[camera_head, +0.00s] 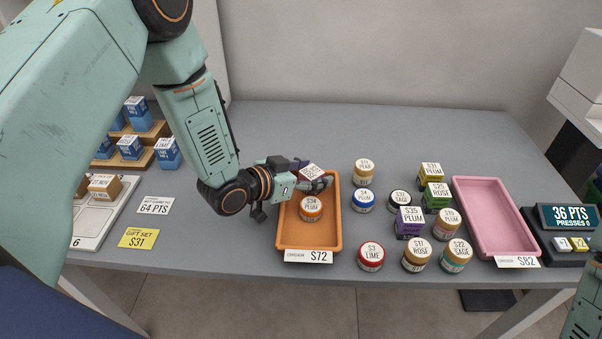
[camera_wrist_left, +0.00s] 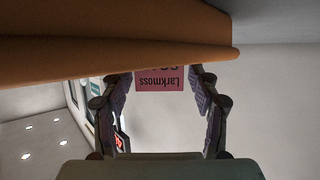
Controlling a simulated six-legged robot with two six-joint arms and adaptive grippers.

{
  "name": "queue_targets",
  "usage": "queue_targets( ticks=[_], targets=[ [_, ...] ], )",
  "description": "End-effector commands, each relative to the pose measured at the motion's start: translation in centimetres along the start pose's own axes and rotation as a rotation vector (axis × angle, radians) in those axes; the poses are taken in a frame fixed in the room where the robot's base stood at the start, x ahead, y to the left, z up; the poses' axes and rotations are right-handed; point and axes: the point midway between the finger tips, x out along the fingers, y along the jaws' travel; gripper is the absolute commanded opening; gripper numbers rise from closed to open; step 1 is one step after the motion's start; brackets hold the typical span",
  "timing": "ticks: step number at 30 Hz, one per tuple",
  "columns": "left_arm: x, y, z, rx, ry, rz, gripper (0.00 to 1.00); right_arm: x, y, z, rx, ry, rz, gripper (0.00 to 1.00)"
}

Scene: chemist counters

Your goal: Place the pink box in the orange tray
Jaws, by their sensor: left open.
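The orange tray (camera_head: 290,237) stands at the middle of the counter with a $72 card at its front. A PLUM jar (camera_head: 311,208) stands in it. My left gripper (camera_head: 316,178) is open, its fingers around a small box (camera_head: 311,171) with a white label top at the tray's back. In the left wrist view, the pink box (camera_wrist_left: 160,80), marked Larkmoss upside down, shows between the open fingers (camera_wrist_left: 160,90). The orange tray wall (camera_wrist_left: 100,50) hides part of it. I cannot tell whether it rests on the tray floor.
Several jars and boxes stand right of the orange tray, including a purple PLUM box (camera_head: 409,229) and a red LIME jar (camera_head: 371,258). An empty pink tray (camera_head: 462,208) and a display (camera_head: 567,216) are farther right. The counter behind the jars is clear.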

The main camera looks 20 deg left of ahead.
Motion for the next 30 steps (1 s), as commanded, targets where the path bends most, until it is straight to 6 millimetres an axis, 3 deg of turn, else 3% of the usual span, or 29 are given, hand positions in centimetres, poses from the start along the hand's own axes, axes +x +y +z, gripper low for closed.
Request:
queue_targets(
  ticks=[18,30],
  targets=[
    [-8.5,-0.1,-0.2,-0.006,0.002,-0.003,0.61,-1.9,0.0,0.0,0.000,0.000,0.000,0.40],
    [-11.5,0.0,-0.1,-0.002,0.001,-0.001,0.61,-3.0,0.0,0.0,0.000,0.000,0.000,0.40]
  ],
)
